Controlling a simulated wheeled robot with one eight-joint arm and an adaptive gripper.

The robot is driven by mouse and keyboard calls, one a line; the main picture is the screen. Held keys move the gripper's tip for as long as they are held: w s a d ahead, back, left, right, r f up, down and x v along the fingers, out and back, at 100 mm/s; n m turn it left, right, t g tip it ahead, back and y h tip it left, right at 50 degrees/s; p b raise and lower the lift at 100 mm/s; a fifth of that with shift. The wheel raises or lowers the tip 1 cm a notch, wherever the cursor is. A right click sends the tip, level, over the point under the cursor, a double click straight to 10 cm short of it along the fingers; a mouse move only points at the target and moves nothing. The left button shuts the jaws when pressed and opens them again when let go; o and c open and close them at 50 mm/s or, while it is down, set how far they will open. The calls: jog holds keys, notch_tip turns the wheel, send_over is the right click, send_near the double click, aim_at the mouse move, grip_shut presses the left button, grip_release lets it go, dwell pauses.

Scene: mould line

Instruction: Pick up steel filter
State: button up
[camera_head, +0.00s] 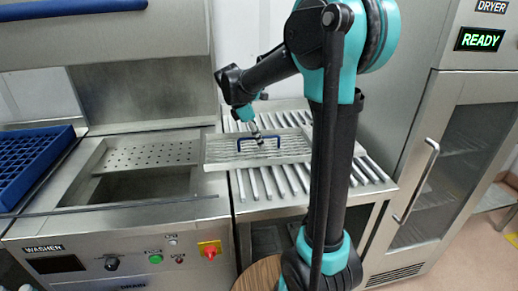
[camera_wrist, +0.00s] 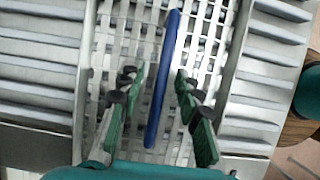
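The steel filter (camera_head: 222,152) is a flat slotted metal tray with a blue handle (camera_head: 278,138). It lies on the roller table to the right of the washer basin, its left end reaching toward the basin. My gripper (camera_head: 257,137) points down at the handle. In the wrist view, the green fingers of my gripper (camera_wrist: 160,78) are apart, one on each side of the blue handle (camera_wrist: 163,80). Gaps show between the fingers and the handle. The filter's slotted face (camera_wrist: 207,45) shows beneath. The arm hides part of the roller table in the head view.
The washer's open basin (camera_head: 140,185) is at left, with a blue rack (camera_head: 35,160) beyond it. The dryer (camera_head: 440,150) stands at right, its door closed and its display reading READY. Bare rollers (camera_head: 275,182) lie in front of the filter. A round wooden top (camera_head: 262,275) is below.

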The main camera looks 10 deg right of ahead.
jog(key=shift+f, duration=0.1)
jog(key=shift+c, duration=0.2)
grip_shut()
dwell(0.5)
